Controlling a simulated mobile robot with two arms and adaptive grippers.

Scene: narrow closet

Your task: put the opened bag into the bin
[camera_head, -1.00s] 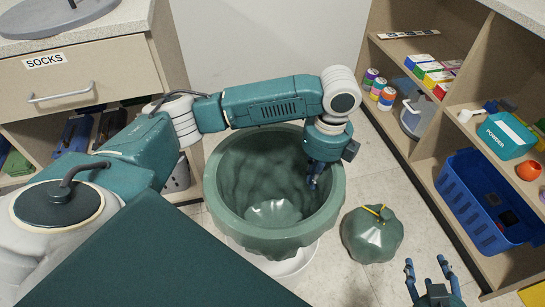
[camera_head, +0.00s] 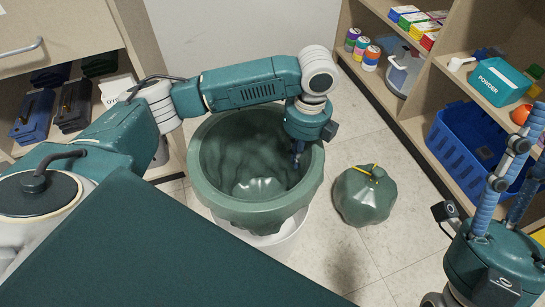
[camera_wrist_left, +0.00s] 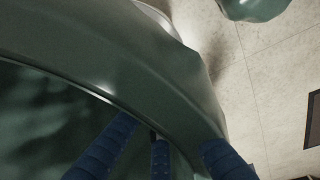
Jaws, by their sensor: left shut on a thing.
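The opened dark green bag (camera_head: 232,208) spreads wide with a thick rolled rim, its mouth facing up. The white bin (camera_head: 282,236) shows below the rim; the bag hides most of it, so I cannot tell how deep the bag sits. My left gripper (camera_head: 297,160) reaches down inside the right part of the mouth and is shut on the bag's rim. The left wrist view shows its blue fingers (camera_wrist_left: 160,150) against the green rim (camera_wrist_left: 120,70). My right gripper (camera_head: 512,175) is at the right edge, fingers up and apart, holding nothing visible.
A tied green bag (camera_head: 365,195) with a yellow tie stands on the floor right of the bin. Shelves at right hold a blue basket (camera_head: 462,150), a powder box (camera_head: 497,82) and cans. Drawers (camera_head: 50,45) stand at left. Floor in front of the tied bag is clear.

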